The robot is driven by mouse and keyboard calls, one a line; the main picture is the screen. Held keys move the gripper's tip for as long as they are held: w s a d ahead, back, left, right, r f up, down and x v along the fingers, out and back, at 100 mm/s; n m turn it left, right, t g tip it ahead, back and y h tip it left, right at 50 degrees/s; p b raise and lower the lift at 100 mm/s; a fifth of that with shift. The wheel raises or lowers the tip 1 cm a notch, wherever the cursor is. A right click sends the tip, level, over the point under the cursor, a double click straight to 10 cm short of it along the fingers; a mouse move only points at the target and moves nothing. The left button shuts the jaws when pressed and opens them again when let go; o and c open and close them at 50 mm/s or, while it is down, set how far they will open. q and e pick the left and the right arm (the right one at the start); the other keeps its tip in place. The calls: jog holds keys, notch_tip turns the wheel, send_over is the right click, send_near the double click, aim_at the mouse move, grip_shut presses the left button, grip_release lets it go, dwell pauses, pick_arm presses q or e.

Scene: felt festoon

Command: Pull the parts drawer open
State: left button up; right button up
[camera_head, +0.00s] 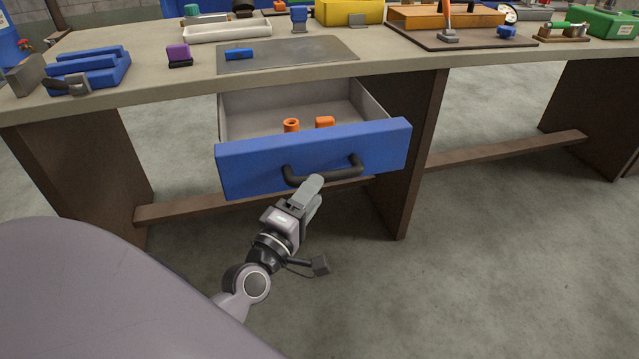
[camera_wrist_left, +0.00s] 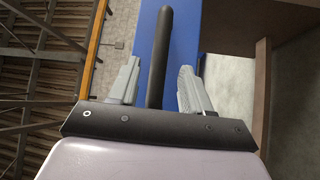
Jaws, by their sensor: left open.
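The parts drawer (camera_head: 250,170) has a blue front and grey inner walls. It stands pulled out from under the workbench, with orange parts (camera_head: 291,125) inside. Its black bar handle (camera_head: 335,174) is on the front. My left gripper (camera_head: 312,186) is at the left part of the handle. In the left wrist view, the handle (camera_wrist_left: 161,55) runs between the two open fingers of my left gripper (camera_wrist_left: 160,85), with a gap on each side. The blue drawer front (camera_wrist_left: 186,40) is behind it. My right gripper is not in view.
The workbench top (camera_head: 180,80) holds a grey mat (camera_head: 300,65), a blue vise-like block (camera_head: 90,70), a purple block (camera_head: 179,55), and a white tray (camera_head: 225,32). A dark leg panel (camera_head: 415,150) stands right of the drawer. The floor in front is clear.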

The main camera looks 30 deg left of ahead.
pick_arm(q)
jog(key=shift+s+f, duration=0.1)
jog(key=shift+s, duration=0.75)
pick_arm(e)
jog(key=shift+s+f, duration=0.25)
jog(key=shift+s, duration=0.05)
pick_arm(q)
jog(key=shift+d, duration=0.1)
jog(key=s+d+f+m+g+h+p, duration=0.1)
jog(key=s+d+f+m+g+h, duration=0.1)
jog(key=s+d+f+m+g, duration=0.5)
jog(key=s+d+f+m+g+h, duration=0.2)
jog(key=s+d+f+m, duration=0.2)
jog(key=s+f+m, duration=0.55)
notch_tip(320, 180, up, 14)
jog(key=w+a+m+p, duration=0.2)
jog(key=m+p, duration=0.1)
jog(key=p, duration=1.5)
jog(key=shift+a+r, duration=0.15)
jog(key=shift+r, duration=0.05)
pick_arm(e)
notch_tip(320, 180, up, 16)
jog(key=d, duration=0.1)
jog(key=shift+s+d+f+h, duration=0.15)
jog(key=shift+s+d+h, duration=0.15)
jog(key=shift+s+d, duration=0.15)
